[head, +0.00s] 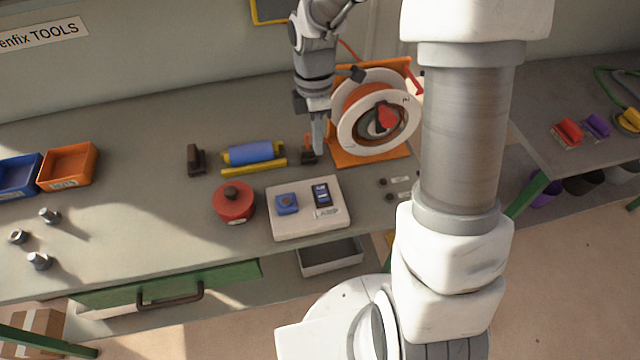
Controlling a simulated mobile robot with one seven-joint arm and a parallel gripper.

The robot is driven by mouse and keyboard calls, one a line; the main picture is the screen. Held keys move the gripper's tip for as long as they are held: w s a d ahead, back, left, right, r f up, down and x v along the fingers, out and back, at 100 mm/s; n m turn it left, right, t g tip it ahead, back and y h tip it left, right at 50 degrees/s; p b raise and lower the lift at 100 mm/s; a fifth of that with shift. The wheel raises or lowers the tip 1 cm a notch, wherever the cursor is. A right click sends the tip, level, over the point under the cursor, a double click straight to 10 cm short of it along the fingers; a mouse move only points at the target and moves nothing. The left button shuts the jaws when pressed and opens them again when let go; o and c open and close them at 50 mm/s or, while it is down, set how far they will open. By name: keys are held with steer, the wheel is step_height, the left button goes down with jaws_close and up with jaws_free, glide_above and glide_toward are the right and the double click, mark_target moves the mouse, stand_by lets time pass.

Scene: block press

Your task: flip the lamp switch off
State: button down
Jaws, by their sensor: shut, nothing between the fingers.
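A pale switch box (290,224) lies on the workbench near its front edge. On its right half is a dark rocker switch, the lamp switch (321,194), above a label that reads LAMP. The rocker's tilt is too small to tell. On the box's left half is a blue square button (287,203). My gripper (318,150) points down, shut and empty, behind the box and above the level of the switch in the picture. It appears apart from the switch. No lamp can be made out.
A red round pot (233,201) stands left of the box. A blue roller (253,153) on a yellow holder lies behind it. An orange cable reel (374,113) stands right of my gripper. Blue (14,176) and orange (68,166) bins are at far left. My arm hides part of the bench's right side.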

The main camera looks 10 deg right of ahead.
mark_target(320, 196)
steer(key=shift+f, duration=0.1)
steer(key=f, duration=0.4)
steer(key=s+f, duration=0.1)
steer(key=f, duration=0.4)
steer(key=s+f, duration=0.1)
steer(key=f, duration=0.3)
steer(key=shift+f+p, duration=0.3)
steer(key=shift+f, duration=0.05)
